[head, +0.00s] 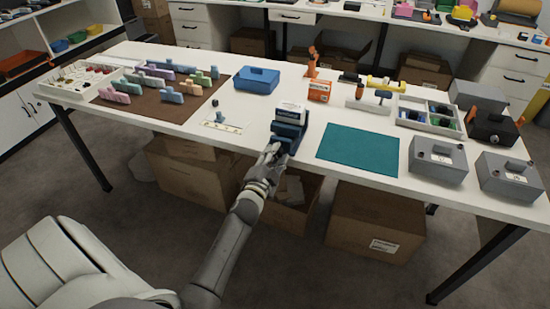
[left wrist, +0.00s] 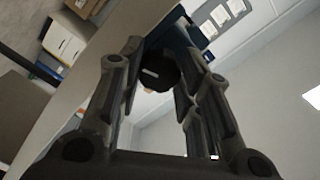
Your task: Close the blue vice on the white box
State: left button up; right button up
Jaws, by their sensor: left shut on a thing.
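The blue vice (head: 288,132) stands at the front edge of the white table, near the middle. The white box (head: 291,112) sits upright in the top of the vice, between its jaws; whether both jaws touch it is too small to tell. My left gripper (head: 272,152) is at the front of the vice, at the table edge. In the left wrist view, my left gripper's fingers (left wrist: 162,75) are on either side of a dark round knob (left wrist: 158,77) with a pale mark, shut on it. Part of the blue vice (left wrist: 172,38) shows behind the knob. My right gripper is not in view.
A teal mat (head: 358,148) lies to the right of the vice, and a small white card (head: 222,126) to the left. A blue bin (head: 256,80) and an orange box (head: 319,92) stand behind. Grey boxes (head: 438,162) are at the right. Cartons (head: 375,222) stand below the table.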

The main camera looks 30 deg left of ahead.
pick_arm(q)
jog(key=m+b, duration=0.1)
jog(key=m, duration=0.3)
jog(key=shift+f+m, duration=0.1)
jog(key=shift+m, duration=0.2)
jog(key=m+b, duration=0.1)
jog(key=m, duration=0.2)
jog(key=shift+m, duration=0.4)
jog(key=m, duration=0.3)
jog(key=shift+m, duration=0.3)
jog(key=m, duration=0.2)
jog(key=shift+m+b, duration=0.3)
jog(key=m, duration=0.3)
jog(key=shift+m, duration=0.3)
jog(key=m+p, duration=0.1)
jog(key=m, duration=0.2)
jog(key=shift+m, duration=0.4)
jog(key=m+p, duration=0.2)
jog(key=m, duration=0.2)
jog(key=shift+m+p, duration=0.45)
jog(key=shift+m, duration=0.85)
